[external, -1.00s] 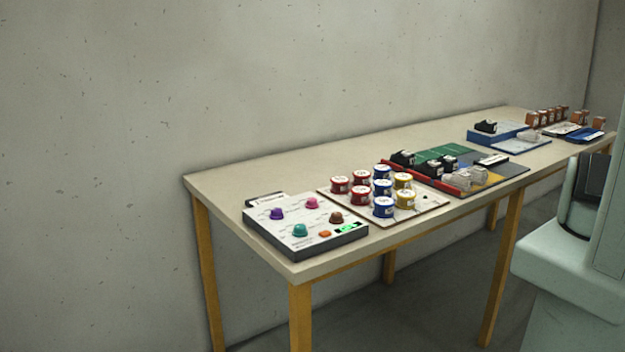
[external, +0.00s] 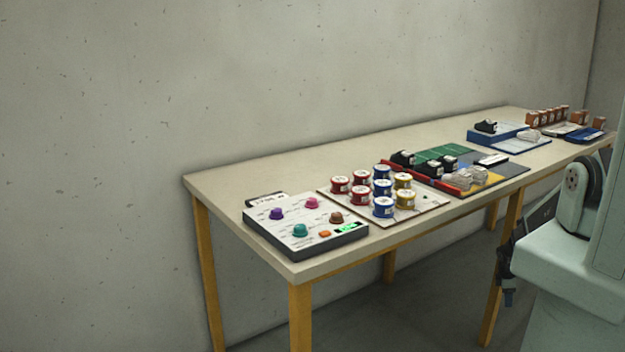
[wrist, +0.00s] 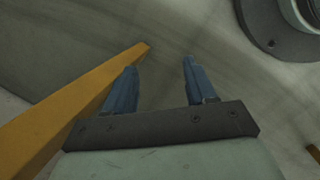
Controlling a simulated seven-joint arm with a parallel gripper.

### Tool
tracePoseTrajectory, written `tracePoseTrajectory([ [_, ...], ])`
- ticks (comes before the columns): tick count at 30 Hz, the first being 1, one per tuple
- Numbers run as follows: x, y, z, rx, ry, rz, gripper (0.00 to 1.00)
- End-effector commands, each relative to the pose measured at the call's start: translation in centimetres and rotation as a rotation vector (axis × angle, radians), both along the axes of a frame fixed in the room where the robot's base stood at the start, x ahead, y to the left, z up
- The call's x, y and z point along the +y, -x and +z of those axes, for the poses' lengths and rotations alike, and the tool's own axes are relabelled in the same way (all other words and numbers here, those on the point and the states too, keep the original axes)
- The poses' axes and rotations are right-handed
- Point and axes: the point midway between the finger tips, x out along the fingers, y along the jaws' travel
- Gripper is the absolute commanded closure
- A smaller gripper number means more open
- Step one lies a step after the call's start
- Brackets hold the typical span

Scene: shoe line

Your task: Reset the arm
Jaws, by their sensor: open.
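My gripper shows in the wrist view (wrist: 158,85), with two blue-grey fingers spread apart and nothing between them. It points down at the grey floor, beside a wooden table leg (wrist: 75,105). In the external view, my gripper (external: 508,298) hangs small and dark at the right, below the table top's height and next to my pale green base. Its fingers are too small to tell apart there.
A long table (external: 225,190) runs along the wall. It bears a button panel (external: 290,243), a board with red, blue and yellow cans (external: 383,206), a coloured mat with shoes (external: 440,152), a blue tray (external: 480,138) and orange boxes (external: 545,117). Its legs stand near my gripper.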

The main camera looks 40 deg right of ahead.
Motion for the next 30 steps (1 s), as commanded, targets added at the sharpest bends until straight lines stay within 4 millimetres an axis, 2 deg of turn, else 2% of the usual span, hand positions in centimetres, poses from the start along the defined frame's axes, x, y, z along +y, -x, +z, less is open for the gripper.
tracePoseTrajectory([
  [1, 1.8, 0.1, 0.3, 0.011, -0.015, -0.029, 0.44],
  [6, 7.0, 0.7, 0.9, 0.057, -0.056, -0.154, 0.44],
  [11, 11.6, 1.8, 1.7, 0.113, -0.079, -0.269, 0.44],
  [18, 18.0, 4.4, 3.2, 0.215, -0.08, -0.433, 0.44],
  [24, 22.6, 7.1, 4.8, 0.308, -0.048, -0.558, 0.44],
  [30, 25.5, 9.3, 6.1, 0.374, -0.006, -0.645, 0.44],
])
